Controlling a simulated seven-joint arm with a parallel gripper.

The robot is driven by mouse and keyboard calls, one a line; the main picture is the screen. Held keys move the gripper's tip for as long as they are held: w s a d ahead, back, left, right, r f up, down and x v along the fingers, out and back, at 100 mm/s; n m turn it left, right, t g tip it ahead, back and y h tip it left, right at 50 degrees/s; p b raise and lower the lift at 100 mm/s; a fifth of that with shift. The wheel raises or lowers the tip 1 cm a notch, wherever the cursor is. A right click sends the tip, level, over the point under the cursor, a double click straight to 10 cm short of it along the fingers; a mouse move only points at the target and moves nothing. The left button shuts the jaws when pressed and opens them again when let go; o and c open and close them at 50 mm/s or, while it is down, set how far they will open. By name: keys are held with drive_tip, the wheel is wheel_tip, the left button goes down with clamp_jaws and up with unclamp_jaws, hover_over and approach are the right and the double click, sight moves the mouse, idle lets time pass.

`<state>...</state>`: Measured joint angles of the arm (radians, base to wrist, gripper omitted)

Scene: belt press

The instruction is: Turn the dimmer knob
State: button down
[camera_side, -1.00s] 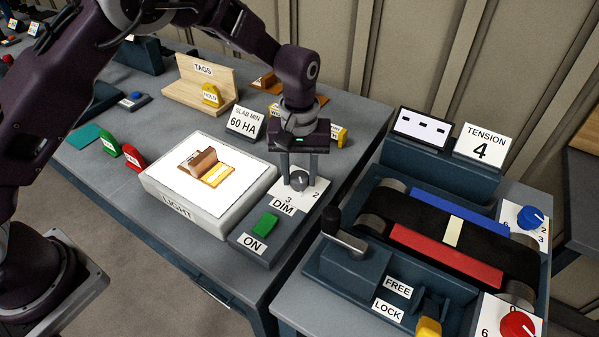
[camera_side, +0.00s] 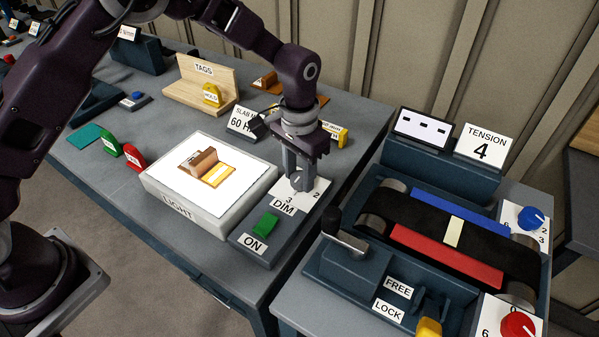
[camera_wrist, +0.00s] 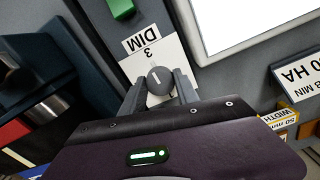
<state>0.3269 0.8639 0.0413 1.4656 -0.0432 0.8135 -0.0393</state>
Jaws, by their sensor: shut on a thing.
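The dimmer knob (camera_wrist: 160,80) is a small grey round knob with a white pointer line. It stands on a white dial plate marked DIM (camera_side: 284,207), with the numbers 3 and 2 showing in the side view. My gripper (camera_side: 297,184) points down over the dial and is shut on the knob. In the wrist view my gripper's fingers (camera_wrist: 160,92) sit on either side of the knob. In the side view the fingers hide most of the knob. The pointer's exact dial reading is hard to tell.
A green ON button (camera_side: 266,224) is in front of the dial. A lit light box (camera_side: 180,214) stands to the left, with a small brown and yellow piece on it. The belt press (camera_side: 440,230) is to the right. A 60 HA sign (camera_side: 243,122) stands behind.

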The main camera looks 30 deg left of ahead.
sight(299, 177)
drive_tip(key=shift+m, duration=0.3)
drive_tip(key=c, duration=0.9)
unclamp_jaws()
drive_tip(key=shift+r, duration=0.15)
wheel_tip(299, 177, up, 7)
drive_tip(key=shift+f, duration=0.1)
